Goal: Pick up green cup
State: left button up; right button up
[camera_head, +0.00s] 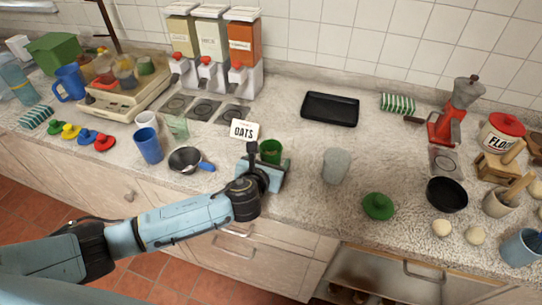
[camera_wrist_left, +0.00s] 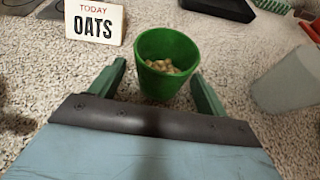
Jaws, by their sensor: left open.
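The green cup (camera_head: 270,150) stands upright on the speckled counter near its front edge. In the left wrist view the green cup (camera_wrist_left: 165,62) holds small pale pieces. My left gripper (camera_head: 262,165) is low at the near side of the cup. In the left wrist view my left gripper (camera_wrist_left: 160,88) is open, with one green finger on each side of the cup's near part and gaps visible at both sides. The cup's base is partly hidden behind the gripper body. My right gripper is not in view.
An OATS card (camera_head: 243,130) stands just behind and left of the cup. A small pan (camera_head: 187,160) and a blue cup (camera_head: 148,146) are to the left. Dispensers (camera_head: 244,55) stand behind.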

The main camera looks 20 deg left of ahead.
pick_arm(q)
jog(key=c, duration=1.1)
